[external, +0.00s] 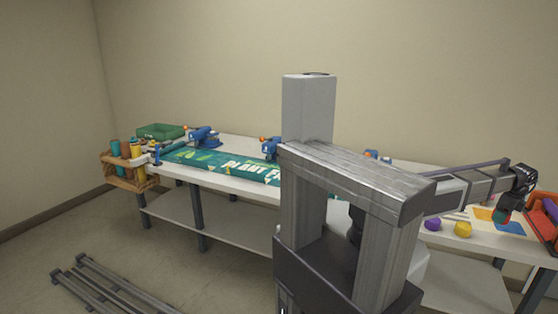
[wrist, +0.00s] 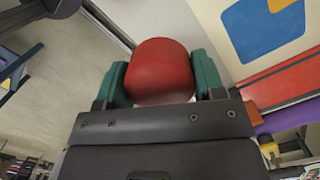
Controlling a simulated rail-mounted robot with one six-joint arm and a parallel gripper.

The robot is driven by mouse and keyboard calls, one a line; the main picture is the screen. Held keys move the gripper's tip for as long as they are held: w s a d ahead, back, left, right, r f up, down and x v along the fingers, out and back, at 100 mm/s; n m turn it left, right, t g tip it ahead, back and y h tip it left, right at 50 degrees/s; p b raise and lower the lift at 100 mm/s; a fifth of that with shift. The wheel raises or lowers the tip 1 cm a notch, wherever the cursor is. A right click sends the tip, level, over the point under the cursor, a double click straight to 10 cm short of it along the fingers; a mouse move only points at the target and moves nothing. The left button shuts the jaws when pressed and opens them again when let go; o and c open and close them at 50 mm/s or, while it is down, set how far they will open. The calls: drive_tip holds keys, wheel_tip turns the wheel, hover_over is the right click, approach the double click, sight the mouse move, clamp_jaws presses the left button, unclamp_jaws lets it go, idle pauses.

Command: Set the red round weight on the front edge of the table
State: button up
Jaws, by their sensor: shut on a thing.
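The red round weight (wrist: 160,72) sits between the two green fingers of my gripper (wrist: 160,85) in the wrist view, and the fingers are shut on it. In the external view my gripper (external: 503,215) is at the right end of the table, above or close to a sheet with coloured shapes. In the wrist view a pale table surface (wrist: 212,25) lies beside the weight.
A purple weight (external: 432,224) and a yellow weight (external: 462,229) stand by the front edge, left of my gripper. A red-orange rack (external: 545,215) is close on the right.

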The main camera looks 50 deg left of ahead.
sight(492, 240)
wheel_tip(492, 240, down, 9)
drive_tip(key=b, duration=0.7)
drive_tip(key=shift+w+d+f+b, duration=0.1)
drive_tip(key=shift+d+f+b, duration=0.05)
drive_tip(key=shift+b, duration=0.15)
drive_tip(key=shift+r, duration=0.3)
drive_tip(key=shift+f, duration=0.3)
drive_tip(key=o, duration=1.1)
drive_tip(key=shift+r, duration=0.1)
drive_tip(key=shift+o, duration=0.2)
